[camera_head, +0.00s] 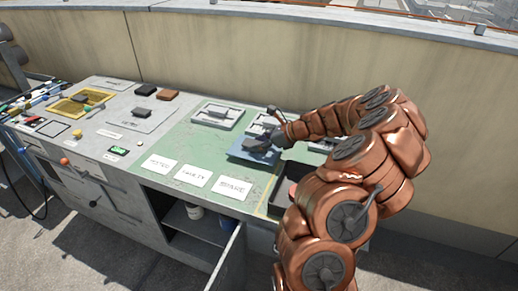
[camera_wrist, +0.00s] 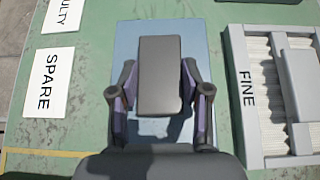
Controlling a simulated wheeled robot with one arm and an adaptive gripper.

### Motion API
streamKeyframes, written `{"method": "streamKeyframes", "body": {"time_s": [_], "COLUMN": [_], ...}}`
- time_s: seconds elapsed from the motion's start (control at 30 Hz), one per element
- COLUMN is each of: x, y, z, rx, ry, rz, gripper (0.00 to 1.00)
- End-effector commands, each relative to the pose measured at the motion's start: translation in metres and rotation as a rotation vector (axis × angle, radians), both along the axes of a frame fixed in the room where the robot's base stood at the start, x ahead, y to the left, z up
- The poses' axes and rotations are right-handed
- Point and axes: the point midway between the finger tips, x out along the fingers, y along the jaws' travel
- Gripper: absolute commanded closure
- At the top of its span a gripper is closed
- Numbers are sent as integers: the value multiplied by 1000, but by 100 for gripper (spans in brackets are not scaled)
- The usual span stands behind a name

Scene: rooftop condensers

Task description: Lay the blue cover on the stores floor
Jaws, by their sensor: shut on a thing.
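The blue cover (camera_head: 238,153) is a flat blue plate with a raised dark grey block on top, at the right of the green worktop. In the wrist view the blue plate (camera_wrist: 124,42) shows around the grey block (camera_wrist: 160,62). My gripper (camera_wrist: 158,80) is shut on this block, one finger at each side. In the head view my gripper (camera_head: 270,143) is at the cover's right side. I cannot tell whether the plate touches the worktop.
White labels (camera_head: 194,176) lie at the worktop's front, one reading SPARE (camera_wrist: 48,82). A grey louvred unit marked FINE (camera_wrist: 262,100) is right of the cover. The cupboard door (camera_head: 231,264) stands open. A wall (camera_head: 230,55) runs behind.

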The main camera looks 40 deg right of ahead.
Motion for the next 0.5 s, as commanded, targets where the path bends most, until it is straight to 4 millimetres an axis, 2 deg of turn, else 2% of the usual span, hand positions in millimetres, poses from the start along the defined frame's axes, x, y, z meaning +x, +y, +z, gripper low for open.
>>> {"method": "streamKeyframes", "body": {"time_s": [0.17,0.5], "x": [0,0], "y": [0,0], "z": [-22,-24], "rx": [-1,-2], "ry": [1,0], "rz": [-1,-1], "gripper": [94,94]}}
